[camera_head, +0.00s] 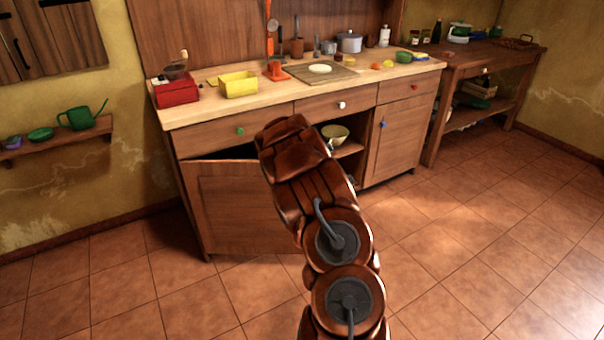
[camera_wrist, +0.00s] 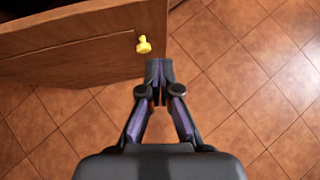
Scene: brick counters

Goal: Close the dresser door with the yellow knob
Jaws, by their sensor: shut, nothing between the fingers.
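The dresser (camera_head: 310,110) is a wooden kitchen cabinet with a pale top. Its left lower door (camera_head: 238,212) stands ajar, with a dark gap along its top edge. In the wrist view the door (camera_wrist: 80,55) fills the upper left, with the yellow knob (camera_wrist: 143,45) near its right edge. My gripper (camera_wrist: 158,70) is shut and empty, just below and right of the knob, apart from it in the picture. In the head view my arm covers the door's right part, and the knob and fingers are hidden.
A green knob (camera_head: 240,131), a white knob (camera_head: 341,105) and a red knob (camera_head: 414,87) sit on the drawers. The right lower door (camera_head: 402,135) has a blue knob and looks shut. A bowl (camera_head: 335,134) stands in the open middle shelf. The tiled floor (camera_head: 470,230) is clear.

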